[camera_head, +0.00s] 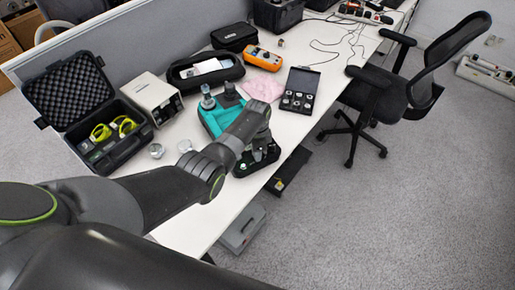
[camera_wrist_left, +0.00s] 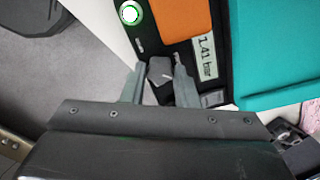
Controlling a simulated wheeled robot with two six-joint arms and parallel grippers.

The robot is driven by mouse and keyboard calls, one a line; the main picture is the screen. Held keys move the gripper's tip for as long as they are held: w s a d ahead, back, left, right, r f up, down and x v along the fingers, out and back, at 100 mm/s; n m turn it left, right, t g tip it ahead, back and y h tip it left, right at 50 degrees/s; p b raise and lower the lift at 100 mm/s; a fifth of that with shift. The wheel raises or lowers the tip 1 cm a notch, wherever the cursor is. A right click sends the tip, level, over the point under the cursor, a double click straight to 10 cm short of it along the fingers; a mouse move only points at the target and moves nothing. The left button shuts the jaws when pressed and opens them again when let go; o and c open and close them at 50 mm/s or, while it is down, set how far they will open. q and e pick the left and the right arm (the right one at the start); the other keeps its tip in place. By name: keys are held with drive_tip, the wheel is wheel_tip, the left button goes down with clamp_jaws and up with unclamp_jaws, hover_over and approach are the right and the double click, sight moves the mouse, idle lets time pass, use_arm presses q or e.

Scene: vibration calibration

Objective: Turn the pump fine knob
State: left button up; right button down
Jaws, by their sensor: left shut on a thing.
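The teal pump (camera_head: 213,118) stands on the white table in the head view, partly hidden by my left arm. In the left wrist view its teal body (camera_wrist_left: 275,50) is at the right, beside a black panel with an orange area (camera_wrist_left: 185,18) and a display (camera_wrist_left: 207,56) reading 1.41 bar. The grey fine knob (camera_wrist_left: 160,70) is on the black panel. My left gripper (camera_wrist_left: 159,78) has its fingers on both sides of the knob and is shut on it. In the head view the left gripper (camera_head: 257,160) is over the pump's front end. My right gripper is not in view.
A black foam-lined case (camera_head: 72,90) is open at the left, near a white box (camera_head: 152,97). An orange meter (camera_head: 264,58), a pink cloth (camera_head: 262,87) and a black fittings case (camera_head: 300,88) lie beyond the pump. A black chair (camera_head: 420,85) stands at the right.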

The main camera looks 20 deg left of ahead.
use_arm(q)
drive_tip(key=m+p, duration=0.1)
drive_tip(key=m, duration=0.3)
drive_tip(key=shift+r+m, duration=0.1)
drive_tip(key=shift+m, duration=0.2)
drive_tip(key=m, duration=0.4)
drive_tip(key=shift+m+p, duration=0.3)
drive_tip(key=o, duration=1)
drive_tip(key=shift+r, duration=0.3)
wheel_tip(320, 180, up, 6)
drive_tip(key=shift+f+p, duration=0.1)
drive_tip(key=shift+p, duration=0.75)
wheel_tip(320, 180, up, 11)
drive_tip(key=shift+b, duration=0.45)
